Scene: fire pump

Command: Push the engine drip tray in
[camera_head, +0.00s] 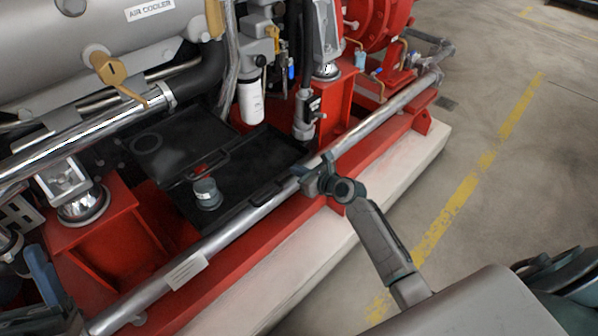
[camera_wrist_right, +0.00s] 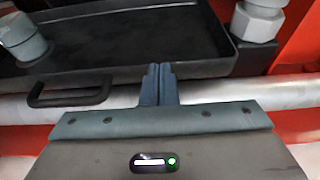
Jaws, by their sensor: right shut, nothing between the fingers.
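The engine drip tray (camera_head: 246,176) is a shallow black tray under the engine, behind the silver rail. A grey cup-like container (camera_head: 207,194) stands in it. In the right wrist view the tray (camera_wrist_right: 110,45) shows its front wall and a black loop handle (camera_wrist_right: 70,93) left of my fingers. My right gripper (camera_head: 304,172) reaches over the rail at the tray's right end. In the wrist view this gripper (camera_wrist_right: 158,72) is shut and empty, its tips at the tray's front wall; contact is unclear. My left gripper (camera_head: 40,276) shows partly at the lower left; its fingers are unclear.
The silver rail (camera_head: 235,230) runs across the tray's front, above the red base frame (camera_head: 245,250). A white filter (camera_head: 251,100) hangs behind the tray. Red mounts (camera_head: 105,225) stand at its left. Open concrete floor (camera_head: 500,190) lies to the right.

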